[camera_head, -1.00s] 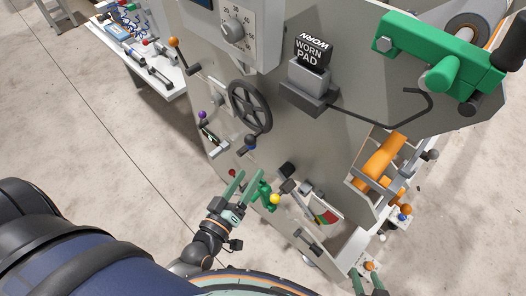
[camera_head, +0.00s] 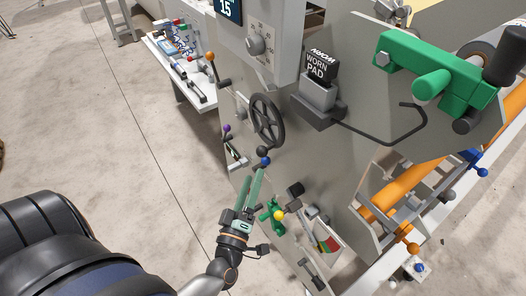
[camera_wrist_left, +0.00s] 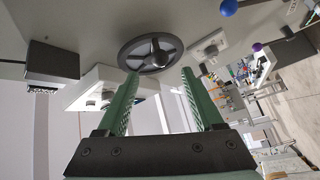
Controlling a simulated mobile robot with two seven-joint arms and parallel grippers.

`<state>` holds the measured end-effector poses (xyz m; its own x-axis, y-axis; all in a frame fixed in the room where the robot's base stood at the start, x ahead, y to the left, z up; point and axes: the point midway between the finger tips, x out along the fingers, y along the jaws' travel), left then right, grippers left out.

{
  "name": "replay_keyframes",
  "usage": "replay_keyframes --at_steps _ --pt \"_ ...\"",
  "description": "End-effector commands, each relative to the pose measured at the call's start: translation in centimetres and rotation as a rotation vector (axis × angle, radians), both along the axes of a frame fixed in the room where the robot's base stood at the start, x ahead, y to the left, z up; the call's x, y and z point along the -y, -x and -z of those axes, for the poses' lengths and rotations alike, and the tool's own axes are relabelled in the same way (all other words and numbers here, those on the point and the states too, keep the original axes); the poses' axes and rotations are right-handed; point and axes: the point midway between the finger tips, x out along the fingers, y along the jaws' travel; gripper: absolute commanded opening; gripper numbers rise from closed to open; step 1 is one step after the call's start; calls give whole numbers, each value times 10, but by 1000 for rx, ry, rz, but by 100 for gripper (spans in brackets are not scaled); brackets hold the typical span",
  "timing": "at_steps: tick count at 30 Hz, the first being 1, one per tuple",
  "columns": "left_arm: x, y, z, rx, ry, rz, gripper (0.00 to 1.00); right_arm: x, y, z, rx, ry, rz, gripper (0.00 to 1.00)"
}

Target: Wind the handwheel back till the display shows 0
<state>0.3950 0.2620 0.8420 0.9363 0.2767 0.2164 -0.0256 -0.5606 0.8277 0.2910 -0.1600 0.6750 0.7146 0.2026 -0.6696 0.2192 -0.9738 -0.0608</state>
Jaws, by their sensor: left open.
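The dark spoked handwheel (camera_head: 268,122) stands on the side of the grey gantry panel. A black knob (camera_head: 262,151) shows at its lower rim. The display (camera_head: 228,7) at the top edge reads 15 and is partly cut off. My left gripper (camera_head: 256,172) is open and empty, its green fingers pointing up just below the wheel, apart from it. In the left wrist view the handwheel (camera_wrist_left: 158,50) lies beyond and between the fingertips (camera_wrist_left: 161,72). My right gripper is out of view.
A blue-knobbed lever (camera_head: 265,160) is close to my left fingertips. A green lever with a yellow ball (camera_head: 278,214) stands to their lower right. A worn-pad block (camera_head: 319,80) sits right of the wheel. A white side table (camera_head: 185,78) stands behind left; floor at left is clear.

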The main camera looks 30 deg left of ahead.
Motion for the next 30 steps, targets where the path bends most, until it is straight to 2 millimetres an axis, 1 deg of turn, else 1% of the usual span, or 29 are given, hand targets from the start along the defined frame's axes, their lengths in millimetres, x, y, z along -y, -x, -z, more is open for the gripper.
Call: replay_keyframes --at_steps 1,6,9,13,18,26,30 --pt "-3 -12 -5 4 0 -1 68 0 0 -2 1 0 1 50" --pt "-13 -45 -12 2 -1 0 68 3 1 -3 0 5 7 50" --pt "-18 -61 -16 2 -1 1 68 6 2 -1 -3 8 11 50" --pt "-22 -76 -18 0 -1 1 68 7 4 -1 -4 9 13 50" --pt "-25 -85 -19 -2 -1 1 68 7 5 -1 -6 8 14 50" --pt "-25 -86 -19 -2 -1 1 68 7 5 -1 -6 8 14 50" --pt "-25 -86 -19 -2 -1 1 54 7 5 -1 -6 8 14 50"
